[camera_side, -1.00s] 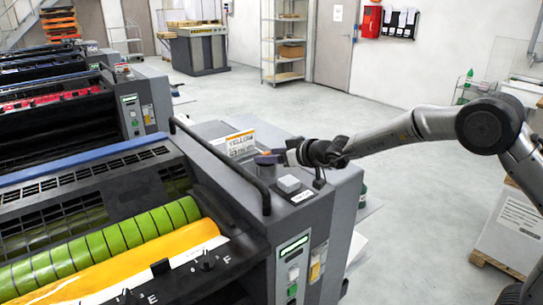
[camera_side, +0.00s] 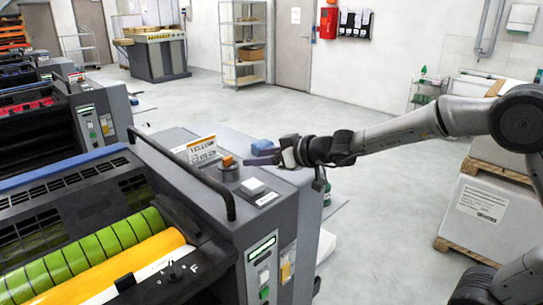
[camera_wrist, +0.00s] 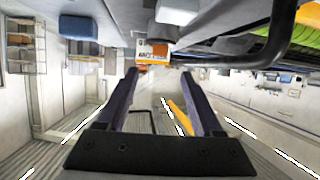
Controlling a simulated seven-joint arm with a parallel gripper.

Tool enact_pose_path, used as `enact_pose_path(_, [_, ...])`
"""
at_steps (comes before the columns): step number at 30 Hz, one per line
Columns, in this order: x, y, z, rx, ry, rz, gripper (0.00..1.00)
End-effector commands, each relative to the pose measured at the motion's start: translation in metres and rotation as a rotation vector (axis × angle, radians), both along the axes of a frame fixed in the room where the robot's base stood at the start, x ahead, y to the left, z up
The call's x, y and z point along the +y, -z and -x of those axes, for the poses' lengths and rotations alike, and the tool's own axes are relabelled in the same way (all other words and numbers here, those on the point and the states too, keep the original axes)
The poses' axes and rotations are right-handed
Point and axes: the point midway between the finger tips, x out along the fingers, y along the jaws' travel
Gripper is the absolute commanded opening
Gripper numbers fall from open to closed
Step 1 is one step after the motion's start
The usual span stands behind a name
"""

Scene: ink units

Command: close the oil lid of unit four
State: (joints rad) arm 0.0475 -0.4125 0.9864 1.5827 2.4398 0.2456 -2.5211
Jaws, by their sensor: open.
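On top of the press unit with the yellow roller, a short dark cylinder (camera_side: 228,174) carries an orange cap (camera_side: 228,162), which I take for the oil lid. The cap looks seated on the cylinder, but its fit is too small to tell. My gripper (camera_side: 250,157) is just right of the cap, at about its height, and looks apart from it. In the wrist view my gripper (camera_wrist: 158,74) is open, its two dark fingers spread with nothing held. An orange patch shows beyond the fingertips there; whether it is cap or sign is unclear.
A pale grey block (camera_side: 252,187) stands in front of the cylinder. A black handrail (camera_side: 185,172) runs along the unit's left side. A blue object (camera_side: 262,146) lies behind my gripper.

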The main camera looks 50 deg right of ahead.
Motion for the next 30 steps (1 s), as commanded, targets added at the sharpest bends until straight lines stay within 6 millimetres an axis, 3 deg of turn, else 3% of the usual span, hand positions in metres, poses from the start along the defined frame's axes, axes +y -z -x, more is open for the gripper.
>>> enact_pose_path(7, [-0.004,-0.011,0.026,-0.001,0.001,-0.001,0.68])
enact_pose_path(20, [-0.004,-0.012,0.031,0.000,0.002,-0.004,0.68])
enact_pose_path(26, [-0.006,-0.009,0.032,0.031,0.068,-0.139,0.68])
enact_pose_path(30, [-0.009,0.004,0.039,0.105,0.138,-0.238,0.68])
